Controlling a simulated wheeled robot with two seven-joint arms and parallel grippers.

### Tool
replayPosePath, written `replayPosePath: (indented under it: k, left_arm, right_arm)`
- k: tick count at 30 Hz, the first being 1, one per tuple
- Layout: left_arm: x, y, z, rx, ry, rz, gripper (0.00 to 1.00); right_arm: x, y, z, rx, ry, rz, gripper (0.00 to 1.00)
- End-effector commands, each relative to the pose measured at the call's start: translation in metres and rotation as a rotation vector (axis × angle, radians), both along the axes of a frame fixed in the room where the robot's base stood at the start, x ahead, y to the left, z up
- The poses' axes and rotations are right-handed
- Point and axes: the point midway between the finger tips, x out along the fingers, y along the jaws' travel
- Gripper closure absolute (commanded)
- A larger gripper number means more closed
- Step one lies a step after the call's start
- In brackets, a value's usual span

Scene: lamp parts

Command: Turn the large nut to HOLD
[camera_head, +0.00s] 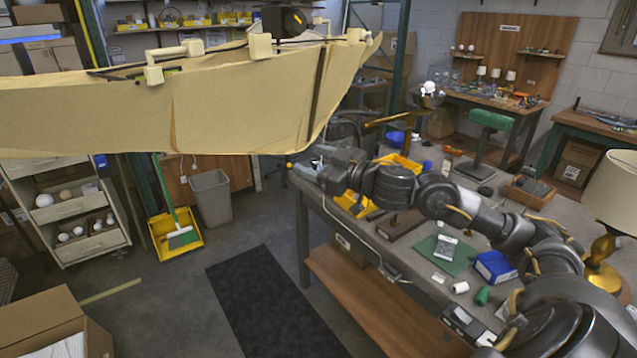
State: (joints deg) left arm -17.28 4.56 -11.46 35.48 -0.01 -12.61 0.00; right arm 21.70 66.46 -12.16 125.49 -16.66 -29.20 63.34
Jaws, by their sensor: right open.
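My right arm reaches in from the lower right across the workbench (375,265). My right gripper (318,168) is at the far left end of the bench, small and partly lost against the clutter behind it. It is open, and I see nothing held in it. I cannot make out the large nut or any HOLD marking. A small brass-coloured part (395,220) stands on a dark board on the bench, apart from the gripper. My left gripper is not in view.
A brass lamp (605,255) with a cream shade stands at the right. Yellow bins (355,204), a green mat (445,255) and a blue box (495,267) are on the bench. The floor mat (270,305) is clear.

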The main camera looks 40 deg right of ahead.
Motion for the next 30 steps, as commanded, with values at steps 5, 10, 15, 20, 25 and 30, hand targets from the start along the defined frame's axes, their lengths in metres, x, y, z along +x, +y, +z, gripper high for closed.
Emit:
replayPosePath:
  k: [5, 10, 15, 20, 25, 30]
  left_arm:
    - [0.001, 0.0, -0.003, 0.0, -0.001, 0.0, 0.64]
    - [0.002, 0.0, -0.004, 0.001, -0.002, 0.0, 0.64]
    - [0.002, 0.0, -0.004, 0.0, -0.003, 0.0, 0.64]
    - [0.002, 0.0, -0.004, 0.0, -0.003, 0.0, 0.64]
    - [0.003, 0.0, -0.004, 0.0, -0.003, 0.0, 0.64]
    - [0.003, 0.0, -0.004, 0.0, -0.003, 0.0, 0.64]
  right_arm:
    - [0.013, -0.01, -0.033, 0.015, 0.036, -0.033, 0.36]
    - [0.02, -0.016, -0.054, 0.021, 0.06, -0.054, 0.36]
    - [0.024, -0.018, -0.064, 0.023, 0.072, -0.064, 0.36]
    - [0.025, -0.019, -0.067, 0.023, 0.074, -0.067, 0.36]
    - [0.024, -0.019, -0.067, 0.023, 0.075, -0.066, 0.36]
    - [0.024, -0.019, -0.067, 0.023, 0.075, -0.066, 0.36]
